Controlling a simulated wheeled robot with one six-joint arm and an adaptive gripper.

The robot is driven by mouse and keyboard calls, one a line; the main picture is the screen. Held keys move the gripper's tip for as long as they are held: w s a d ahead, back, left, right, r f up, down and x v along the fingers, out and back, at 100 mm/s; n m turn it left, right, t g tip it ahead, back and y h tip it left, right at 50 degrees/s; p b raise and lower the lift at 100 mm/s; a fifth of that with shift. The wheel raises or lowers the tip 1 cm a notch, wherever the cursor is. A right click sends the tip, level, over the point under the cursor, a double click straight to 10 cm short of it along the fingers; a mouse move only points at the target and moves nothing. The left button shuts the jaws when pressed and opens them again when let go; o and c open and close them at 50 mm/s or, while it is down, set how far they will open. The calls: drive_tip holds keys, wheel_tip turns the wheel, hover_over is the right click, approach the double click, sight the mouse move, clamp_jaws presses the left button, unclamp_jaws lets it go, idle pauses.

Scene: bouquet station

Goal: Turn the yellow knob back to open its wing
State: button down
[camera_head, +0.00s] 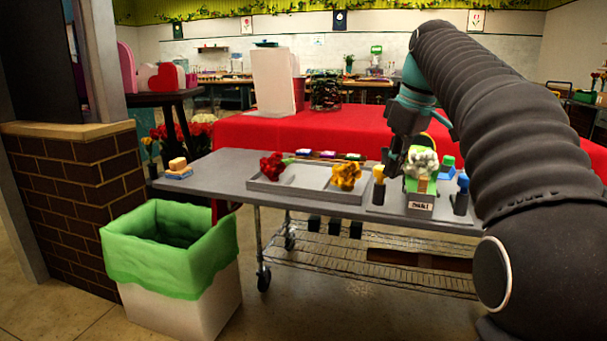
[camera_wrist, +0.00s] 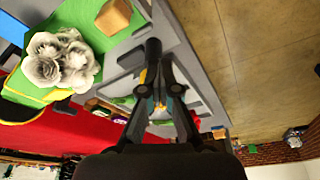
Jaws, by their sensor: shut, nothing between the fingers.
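The yellow knob (camera_head: 379,173) stands upright on a dark post at the left side of the wrapping station (camera_head: 378,208). My gripper (camera_head: 392,168) points down just right of and behind the knob; I cannot tell whether it touches it. In the wrist view my gripper's fingers (camera_wrist: 163,88) are together and hold nothing, beside a dark post (camera_wrist: 153,50), with a little yellow showing next to them. White flowers (camera_head: 422,160) lie in the green wrap (camera_head: 420,186), also seen in the wrist view (camera_wrist: 60,60). Which wing is folded is unclear.
A blue knob (camera_head: 462,182) stands at the station's right. A grey tray (camera_head: 315,190) holds red flowers (camera_head: 273,165) and yellow flowers (camera_head: 346,175). A labelled block (camera_head: 421,205) stands in front of the wrap. A green-lined bin (camera_head: 175,270) stands at the table's left.

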drive_tip(key=shift+w+d+p, duration=0.3)
drive_tip(key=shift+d+p, duration=0.15)
drive_tip(key=shift+p, duration=0.3)
drive_tip(key=shift+w+d, duration=0.35)
drive_tip(key=shift+w, duration=0.15)
drive_tip(key=shift+d, duration=0.1)
idle(0.4)
drive_tip(key=shift+s+d, duration=0.2)
drive_tip(key=w+a+v, duration=0.1)
drive_tip(key=v, duration=0.4)
drive_tip(key=shift+d+r, duration=0.15)
drive_tip(key=shift+r, duration=0.4)
